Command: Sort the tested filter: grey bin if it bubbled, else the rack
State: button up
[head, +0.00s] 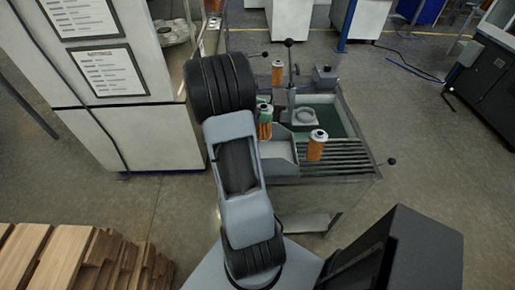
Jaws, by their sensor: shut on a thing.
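An orange filter cartridge (265,130) with a pale top is upright just right of my arm, above the back left of the grey bin (281,153). My gripper (264,106) is mostly hidden behind my arm; the little that shows is at this filter's top, shut on it. A second orange filter (316,150) stands upright on the slatted rack (348,160), right of the bin. A third filter (277,74) stands upright at the back of the bench. Whether the held filter touches the bin is unclear.
A tank with dark green liquid (336,124) and a pale ring fixture (306,117) lies behind the rack. Lever handles with black knobs (289,43) rise at the back. A white cabinet (135,135) stands left; stacked boards (75,255) lie lower left. The rack's right side is bare.

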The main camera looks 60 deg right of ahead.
jog(key=shift+s+f, duration=0.25)
jog(key=shift+f+b, duration=0.3)
jog(key=shift+b, duration=0.15)
notch_tip(320, 180, down, 5)
jog(key=b, duration=0.4)
jog(key=shift+w+r, duration=0.1)
jog(key=o, duration=1.3)
jog(key=b+v, duration=0.1)
jog(key=v, duration=1.3)
jog(key=shift+d, duration=0.1)
